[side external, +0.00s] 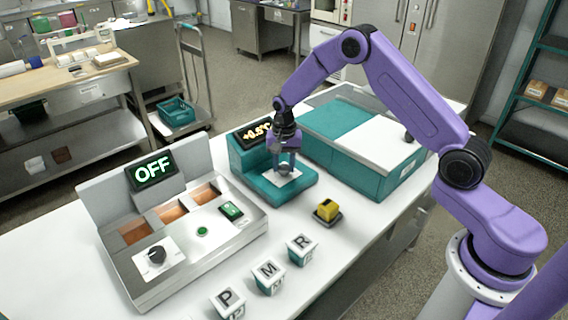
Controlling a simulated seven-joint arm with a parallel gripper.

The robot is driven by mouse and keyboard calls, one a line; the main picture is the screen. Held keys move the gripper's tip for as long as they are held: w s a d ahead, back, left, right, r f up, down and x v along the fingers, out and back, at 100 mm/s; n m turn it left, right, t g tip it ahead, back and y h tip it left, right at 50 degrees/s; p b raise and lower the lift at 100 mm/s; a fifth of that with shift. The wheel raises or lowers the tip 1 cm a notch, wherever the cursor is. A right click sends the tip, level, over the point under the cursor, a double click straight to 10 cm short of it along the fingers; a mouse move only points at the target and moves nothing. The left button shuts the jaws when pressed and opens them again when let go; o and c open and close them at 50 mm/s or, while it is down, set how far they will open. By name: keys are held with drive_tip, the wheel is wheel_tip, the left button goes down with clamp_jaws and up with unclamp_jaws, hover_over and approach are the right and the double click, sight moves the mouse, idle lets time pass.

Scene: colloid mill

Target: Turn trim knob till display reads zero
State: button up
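A teal device (255,188) stands near the middle of the white table. Its tilted black display (254,134) shows yellow characters that look like +0.5 and a unit, partly covered at the right by my arm. My gripper (286,168) points down over the white plate (291,181) on the device's base. The trim knob cannot be made out; the gripper hides that spot. The fingers are too small and overlapped to tell whether they are open, shut or touching a knob.
Left stands a steel unit with an OFF display (152,172), a black knob (157,254) and a green switch (231,210). A teal bin with a white lid (378,137) is behind right.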

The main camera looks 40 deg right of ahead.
sight(284, 167)
drive_tip(key=shift+n, duration=2.9)
drive_tip(key=o, duration=1.1)
drive_tip(key=shift+c, duration=0.2)
drive_tip(key=shift+r, duration=0.1)
wheel_tip(284, 167, up, 17)
drive_tip(key=shift+r, duration=0.15)
